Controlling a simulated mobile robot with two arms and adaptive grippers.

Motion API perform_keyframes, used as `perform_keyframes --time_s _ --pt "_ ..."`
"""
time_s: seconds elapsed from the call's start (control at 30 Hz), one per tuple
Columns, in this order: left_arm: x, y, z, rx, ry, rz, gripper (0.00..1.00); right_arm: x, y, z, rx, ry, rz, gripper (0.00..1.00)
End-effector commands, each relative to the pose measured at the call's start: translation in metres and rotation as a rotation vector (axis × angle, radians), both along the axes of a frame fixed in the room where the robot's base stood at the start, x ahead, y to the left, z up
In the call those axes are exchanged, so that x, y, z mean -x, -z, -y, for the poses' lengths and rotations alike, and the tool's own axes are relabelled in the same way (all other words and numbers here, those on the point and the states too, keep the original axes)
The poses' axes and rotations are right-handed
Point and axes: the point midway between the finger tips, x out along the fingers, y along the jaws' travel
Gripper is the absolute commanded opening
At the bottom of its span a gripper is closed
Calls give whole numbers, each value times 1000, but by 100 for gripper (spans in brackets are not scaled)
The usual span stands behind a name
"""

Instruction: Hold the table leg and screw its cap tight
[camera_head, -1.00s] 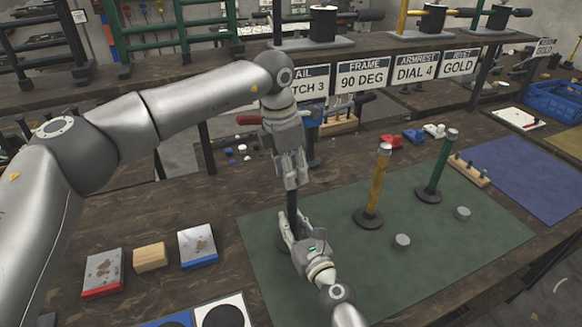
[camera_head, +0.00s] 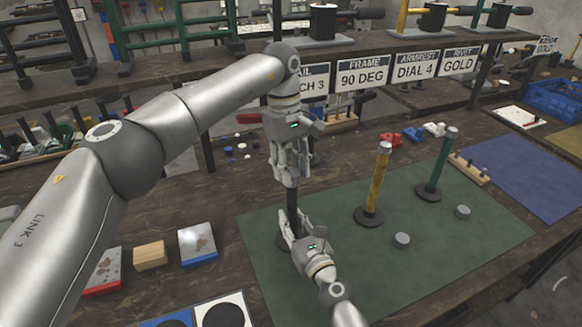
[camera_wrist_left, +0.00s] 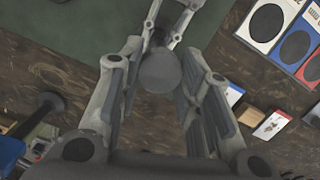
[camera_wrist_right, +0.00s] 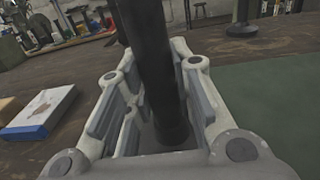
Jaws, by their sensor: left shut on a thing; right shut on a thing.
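The black table leg (camera_head: 292,205) stands upright on the green mat (camera_head: 275,265). My right gripper (camera_head: 292,238) is shut on its lower part, and the dark shaft also shows between its fingers in the right wrist view (camera_wrist_right: 155,75). My left gripper (camera_head: 290,180) points down over the leg's top and is shut on the cap. In the left wrist view the cap is a round grey disc (camera_wrist_left: 160,70) between the fingers. In the head view the fingers hide the cap. How tightly it sits on the leg cannot be seen.
A yellow leg (camera_head: 377,185) and a green leg (camera_head: 437,165) stand on the mat to the right, with two loose grey caps (camera_head: 402,240) (camera_head: 462,212) nearby. A wooden block (camera_head: 150,256) and blue-edged box (camera_head: 197,244) lie left. A signed shelf (camera_head: 362,75) runs behind.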

Motion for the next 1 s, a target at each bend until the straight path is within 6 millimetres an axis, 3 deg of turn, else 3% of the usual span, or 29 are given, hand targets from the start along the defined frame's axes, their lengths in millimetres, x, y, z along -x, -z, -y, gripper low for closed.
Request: perform_keyframes --time_s 0.5,0.7,0.97,1.0 --pt "-1 0 2 -1 805 2 23 0 0 0 0 1 -1 0" --pt "-1 0 1 0 924 1 23 0 0 0 0 1 -1 0" --pt "-1 0 1 0 927 1 23 0 1 0 0 1 -1 0" --pt "-1 0 1 0 927 1 35 0 1 0 0 1 -1 0"
